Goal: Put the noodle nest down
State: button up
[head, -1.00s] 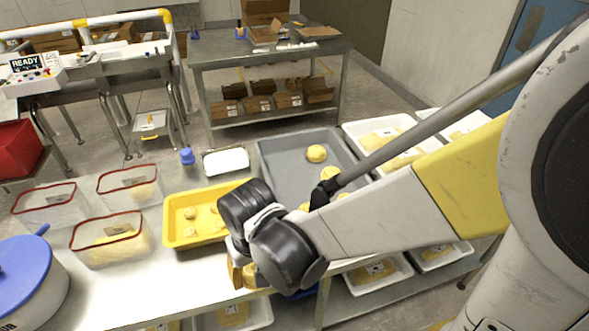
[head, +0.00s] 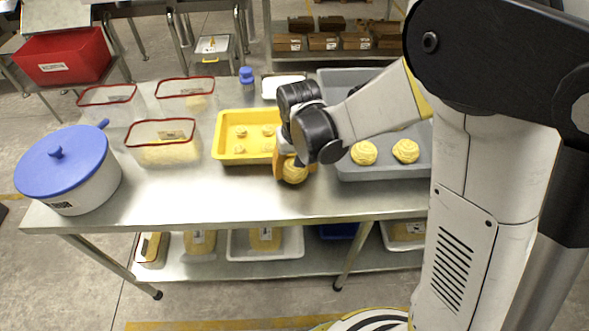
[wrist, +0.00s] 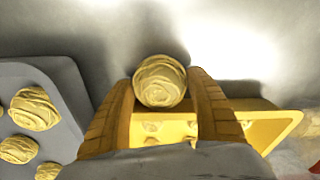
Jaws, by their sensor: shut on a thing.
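A round, pale yellow noodle nest (head: 294,171) is between the fingers of my gripper (head: 284,166), which is shut on it. In the wrist view the nest (wrist: 160,82) sits between the two orange-brown fingertips. In the head view it is in front of the right end of the yellow tray (head: 222,155), left of the grey tray (head: 385,172). Whether its underside touches the steel table (head: 215,205) cannot be told. The yellow tray holds several small nests. Larger nests (head: 364,153) lie in the grey tray, which my arm partly covers.
Red-rimmed clear containers (head: 160,146) and a blue-lidded pot (head: 68,170) stand to the left. A blue-capped bottle (head: 246,76) and white tray (head: 270,88) are behind the yellow tray. The table's front strip is bare. White bins (head: 265,243) sit on the lower shelf.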

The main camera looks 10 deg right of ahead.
jog(key=shift+s+r, duration=0.1)
jog(key=shift+f, duration=0.25)
jog(key=o, duration=1.1)
jog(key=shift+r, duration=0.1)
